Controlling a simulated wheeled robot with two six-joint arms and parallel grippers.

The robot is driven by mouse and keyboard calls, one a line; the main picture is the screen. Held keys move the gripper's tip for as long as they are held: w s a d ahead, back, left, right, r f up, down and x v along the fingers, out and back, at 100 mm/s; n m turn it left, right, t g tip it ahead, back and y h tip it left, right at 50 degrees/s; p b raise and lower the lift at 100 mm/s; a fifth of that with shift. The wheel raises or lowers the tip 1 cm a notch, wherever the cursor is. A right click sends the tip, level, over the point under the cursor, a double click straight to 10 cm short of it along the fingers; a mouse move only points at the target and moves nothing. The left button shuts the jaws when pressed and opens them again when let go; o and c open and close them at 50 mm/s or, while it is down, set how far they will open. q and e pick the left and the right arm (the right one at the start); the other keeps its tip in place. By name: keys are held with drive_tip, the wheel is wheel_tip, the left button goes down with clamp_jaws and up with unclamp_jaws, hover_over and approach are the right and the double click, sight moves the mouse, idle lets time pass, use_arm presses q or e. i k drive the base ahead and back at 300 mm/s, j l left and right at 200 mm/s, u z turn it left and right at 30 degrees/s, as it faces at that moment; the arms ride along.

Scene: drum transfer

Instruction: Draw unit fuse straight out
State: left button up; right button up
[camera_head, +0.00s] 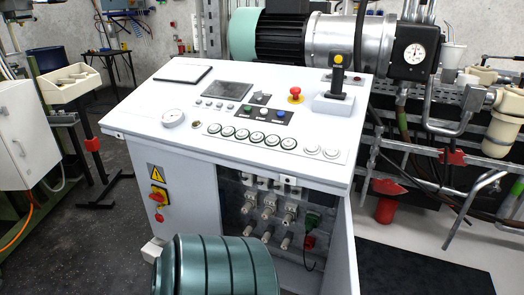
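A white control cabinet (187,185) stands in the middle with an open recess below its sloped console. Inside the recess, several pale cylindrical fuse-like plugs (268,212) stick out in rows from a dark panel. I cannot tell which of them is the unit fuse. A green connector (312,221) and a red connector (308,242) sit at the right of the recess, with a dark cable hanging below. A teal ribbed drum (222,268) in front hides the lower left of the recess. Neither of my grippers is in view.
The console carries a red emergency button (295,94), a joystick (337,75) and a gauge (173,118). A red-and-yellow switch (157,196) is on the cabinet's left front. Pipes and red valve handles (388,187) crowd the right. Dark floor (85,235) is open at left.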

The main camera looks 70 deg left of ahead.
sight(287, 221)
drive_tip(key=k+j, duration=0.1)
drive_tip(key=j, duration=0.3)
drive_tip(key=k+j, duration=0.1)
drive_tip(key=j, duration=0.3)
drive_tip(key=k+j, duration=0.1)
drive_tip(key=j, duration=0.3)
drive_tip(key=k+j, duration=0.15)
drive_tip(key=j, duration=0.2)
drive_tip(key=k+j, duration=0.1)
drive_tip(key=j, duration=0.3)
drive_tip(key=k+j, duration=0.1)
drive_tip(key=j, duration=0.3)
